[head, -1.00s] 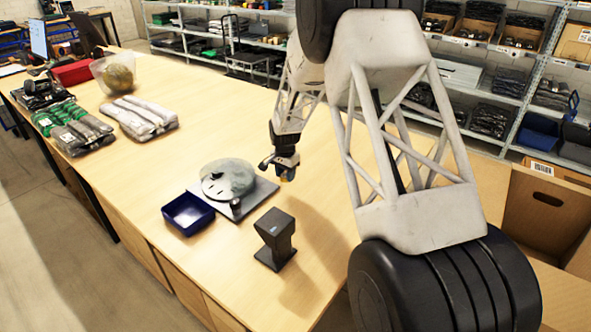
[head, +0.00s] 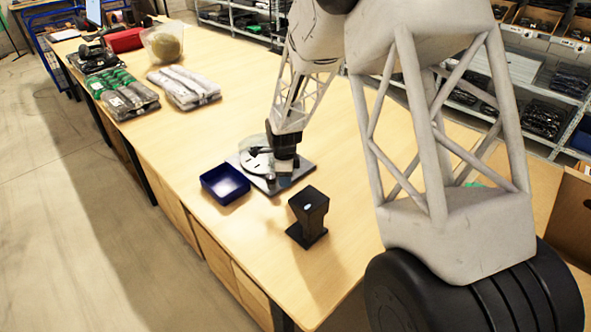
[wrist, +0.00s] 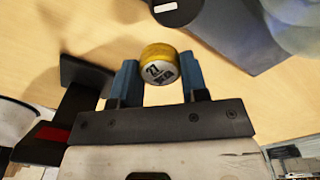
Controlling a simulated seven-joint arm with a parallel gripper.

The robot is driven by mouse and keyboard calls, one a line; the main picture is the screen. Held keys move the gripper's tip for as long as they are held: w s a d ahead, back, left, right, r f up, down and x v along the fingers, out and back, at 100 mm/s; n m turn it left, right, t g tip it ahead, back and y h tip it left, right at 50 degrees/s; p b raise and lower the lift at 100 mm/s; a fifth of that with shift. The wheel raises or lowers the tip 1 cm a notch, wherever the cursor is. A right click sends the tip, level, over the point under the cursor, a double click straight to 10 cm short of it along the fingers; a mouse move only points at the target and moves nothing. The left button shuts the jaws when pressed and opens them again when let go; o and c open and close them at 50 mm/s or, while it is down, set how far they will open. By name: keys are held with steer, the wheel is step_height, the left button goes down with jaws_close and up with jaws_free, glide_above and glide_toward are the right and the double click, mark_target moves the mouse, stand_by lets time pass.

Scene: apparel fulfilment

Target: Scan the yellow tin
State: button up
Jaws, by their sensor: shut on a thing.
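In the wrist view the yellow tin (wrist: 160,52), with a pale printed lid, sits between the two blue fingers of my gripper (wrist: 160,78). My gripper is shut on it. In the head view my gripper (head: 286,180) is at the near edge of the turntable's plate, and the tin cannot be made out there. The black scanner stand (head: 309,213) is upright on the table, right of and nearer than my gripper, with a small pale spot on its face. A black stand with a red stripe also shows at the left in the wrist view (wrist: 78,105).
A grey plate (head: 302,166) with a round turntable lies behind my gripper. The table's front right is clear.

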steer(key=s+a+m, duration=0.1)
steer(key=s, duration=0.1)
steer(key=s+a+m, duration=0.1)
steer(key=shift+s+a+r+m, duration=0.1)
steer(key=shift+s+a+m, duration=0.2)
steer(key=shift+s, duration=0.05)
steer(key=shift+s+a+r+m, duration=0.25)
steer(key=shift+s+a+m, duration=0.55)
steer(key=shift+s+m, duration=0.15)
steer(key=shift+d+f, duration=0.1)
steer(key=shift+s+d+f, duration=1.7)
steer(key=shift+s+d, duration=0.1)
steer(key=w+a+r, duration=0.3)
steer(key=r, duration=0.2)
steer(key=shift+r, duration=0.35)
